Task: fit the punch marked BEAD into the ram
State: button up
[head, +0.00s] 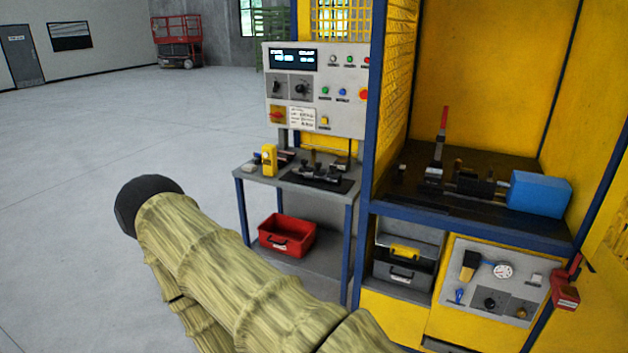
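Several small dark and metallic parts (318,169) stand on a black mat (334,185) on the grey side table. They may include the punches, but they are too small to tell apart and no BEAD marking is readable. Inside the yellow machine, a dark horizontal assembly (476,184) sits on the black bed, left of a blue block (540,194). It may hold the ram; its front end is not clear. My arm in its beige sleeve crosses the lower left, apart from the table in the picture. My gripper is not in view.
A red-handled clamp (441,140) stands upright on the machine bed. A yellow device (269,159) stands on the side table (262,178), with a red bin (287,234) below. A control panel (315,90) and blue frame posts (372,110) flank the opening. The left floor is clear.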

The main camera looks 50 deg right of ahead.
aim_at(470, 183)
jog(key=u, duration=0.05)
jog(key=i, duration=1.3)
jog(key=z, duration=0.5)
jog(key=i, duration=1.2)
jog(key=z, duration=1.6)
jog(key=i, duration=0.7)
jog(key=z, duration=0.6)
